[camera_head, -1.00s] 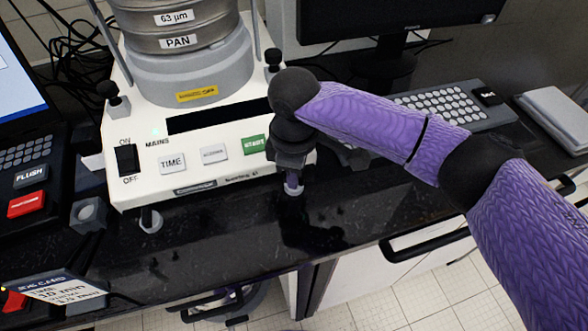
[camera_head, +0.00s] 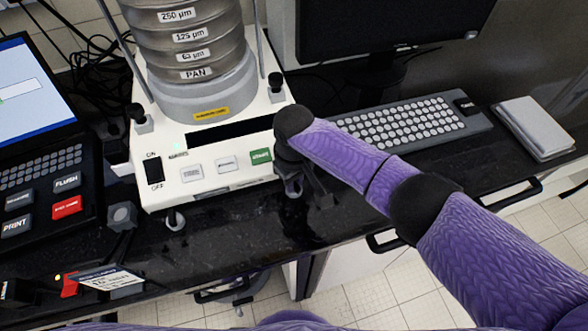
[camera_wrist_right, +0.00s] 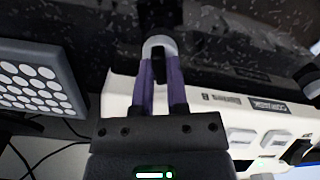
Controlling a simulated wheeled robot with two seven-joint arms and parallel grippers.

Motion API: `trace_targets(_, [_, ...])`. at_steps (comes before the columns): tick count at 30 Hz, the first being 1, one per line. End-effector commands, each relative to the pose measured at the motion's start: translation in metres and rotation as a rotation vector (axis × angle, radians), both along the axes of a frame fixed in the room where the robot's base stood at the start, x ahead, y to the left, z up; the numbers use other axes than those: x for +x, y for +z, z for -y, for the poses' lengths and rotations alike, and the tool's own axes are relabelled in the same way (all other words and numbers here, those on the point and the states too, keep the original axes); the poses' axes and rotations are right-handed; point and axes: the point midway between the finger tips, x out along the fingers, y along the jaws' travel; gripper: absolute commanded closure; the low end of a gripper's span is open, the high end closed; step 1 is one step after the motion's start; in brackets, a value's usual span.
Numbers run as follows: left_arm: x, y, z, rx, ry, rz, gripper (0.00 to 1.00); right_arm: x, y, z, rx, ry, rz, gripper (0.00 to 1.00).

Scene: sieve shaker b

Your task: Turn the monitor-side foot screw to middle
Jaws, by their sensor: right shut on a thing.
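The white sieve shaker (camera_head: 219,172) stands on the black bench. Its monitor-side foot screw (camera_wrist_right: 158,42) shows in the right wrist view as a pale round foot with a dark mark at its near side. My right gripper (camera_wrist_right: 160,62) is shut on this screw, with one purple finger on each side. In the head view my right gripper (camera_head: 292,188) is at the shaker's front right corner and mostly hides the screw. The other front foot screw (camera_head: 175,221) is under the left corner. My left gripper is not in view.
A keyboard (camera_head: 402,129) and the monitor (camera_head: 385,28) are to the right of the shaker. A grey notebook-like block (camera_head: 535,128) lies farther right. A control panel with buttons (camera_head: 66,207) is at the left. The bench front below the gripper is clear.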

Motion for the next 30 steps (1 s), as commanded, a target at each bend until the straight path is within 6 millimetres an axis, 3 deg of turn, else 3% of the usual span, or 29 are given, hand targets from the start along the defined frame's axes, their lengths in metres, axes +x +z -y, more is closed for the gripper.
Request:
trace_targets(3, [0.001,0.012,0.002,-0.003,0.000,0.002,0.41,0.000,0.004,-0.001,0.001,-0.092,0.000,1.00])
trace_targets(15, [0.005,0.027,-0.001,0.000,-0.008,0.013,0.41,0.001,0.002,-0.001,0.003,-0.309,0.003,1.00])
trace_targets(30, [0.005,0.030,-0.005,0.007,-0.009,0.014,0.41,0.002,0.001,-0.001,0.003,-0.363,0.005,1.00])
